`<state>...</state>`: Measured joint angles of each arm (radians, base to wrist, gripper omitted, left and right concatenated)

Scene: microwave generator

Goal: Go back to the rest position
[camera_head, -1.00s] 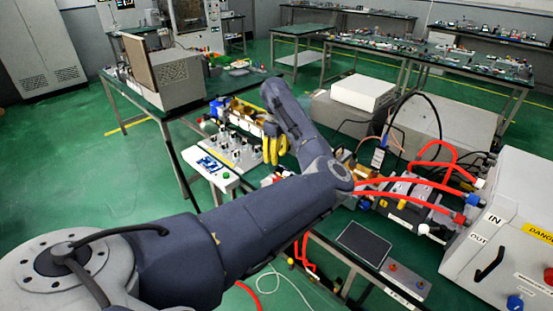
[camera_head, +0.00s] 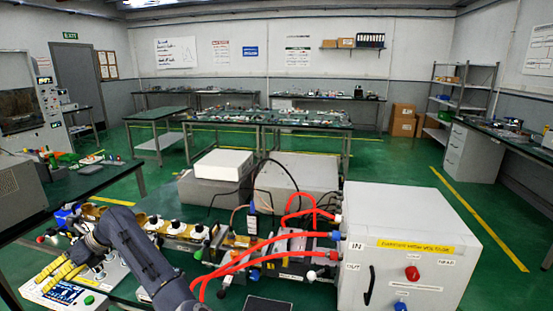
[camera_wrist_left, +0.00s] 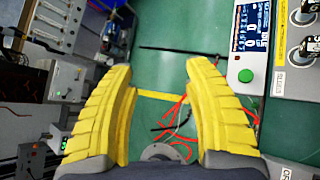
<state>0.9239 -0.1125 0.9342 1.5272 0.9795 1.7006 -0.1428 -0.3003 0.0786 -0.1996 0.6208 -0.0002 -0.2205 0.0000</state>
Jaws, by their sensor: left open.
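My left gripper (camera_head: 56,274) has yellow ribbed fingers. In the head view it is at the lower left, over or beside a control box with a small screen (camera_head: 62,291) and a green button. In the left wrist view its fingers (camera_wrist_left: 160,80) are spread wide apart with nothing between them, and green floor shows behind. The control box screen (camera_wrist_left: 250,27) is to the right of the fingers there, apart from them. My right gripper is in neither view.
A white cabinet with a warning label (camera_head: 410,260) stands at the right, joined by red hoses (camera_head: 250,250) to bench parts. A white box (camera_head: 222,164) sits on a grey unit behind. A side bench (camera_head: 85,183) is at the left. Green floor is open at the far right.

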